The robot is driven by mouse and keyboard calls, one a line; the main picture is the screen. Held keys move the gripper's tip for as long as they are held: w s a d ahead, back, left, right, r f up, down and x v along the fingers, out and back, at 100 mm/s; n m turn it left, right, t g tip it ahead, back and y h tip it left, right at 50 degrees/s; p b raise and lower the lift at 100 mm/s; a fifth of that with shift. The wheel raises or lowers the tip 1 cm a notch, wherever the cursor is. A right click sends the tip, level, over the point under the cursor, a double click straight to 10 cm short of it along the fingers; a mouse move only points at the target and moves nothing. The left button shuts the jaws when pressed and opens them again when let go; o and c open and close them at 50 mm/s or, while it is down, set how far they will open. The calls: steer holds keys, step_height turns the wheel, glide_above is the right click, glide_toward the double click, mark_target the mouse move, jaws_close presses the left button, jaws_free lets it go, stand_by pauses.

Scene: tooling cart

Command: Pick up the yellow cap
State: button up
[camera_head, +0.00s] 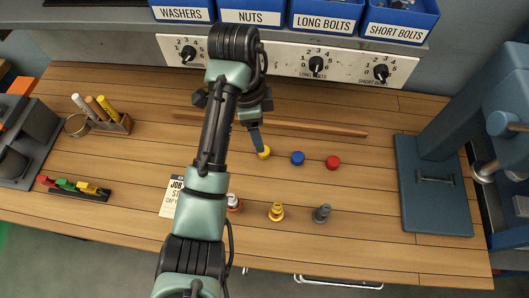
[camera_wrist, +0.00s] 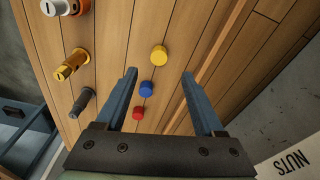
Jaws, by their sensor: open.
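The yellow cap (camera_head: 263,153) sits on the wooden bench, left of a blue cap (camera_head: 297,158) and a red cap (camera_head: 333,162). In the head view my gripper (camera_head: 257,145) is just behind and above the yellow cap, partly hidden by my arm. In the wrist view my gripper (camera_wrist: 160,92) is open, with nothing between its fingers. There the yellow cap (camera_wrist: 159,55) appears beyond the fingertips, between their lines. The blue cap (camera_wrist: 146,89) and red cap (camera_wrist: 138,113) show near the left finger.
A yellow stepped part (camera_head: 276,212) and a grey one (camera_head: 322,213) stand toward the front edge; an orange and white one (camera_head: 234,203) is partly behind my arm. A wooden strip (camera_head: 310,129) runs behind the caps. A blue press (camera_head: 433,190) stands at right.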

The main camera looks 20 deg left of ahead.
steer(key=f+b, duration=0.2)
steer(key=f, duration=0.1)
steer(key=f+b, duration=0.1)
steer(key=f, duration=0.1)
steer(key=shift+w+d, duration=0.1)
steer(key=shift+d, duration=0.25)
steer(key=shift+f+p, duration=0.3)
steer(key=shift+f, duration=0.05)
steer(key=shift+d+f, duration=0.15)
steer(key=shift+f, duration=0.95)
jaws_close()
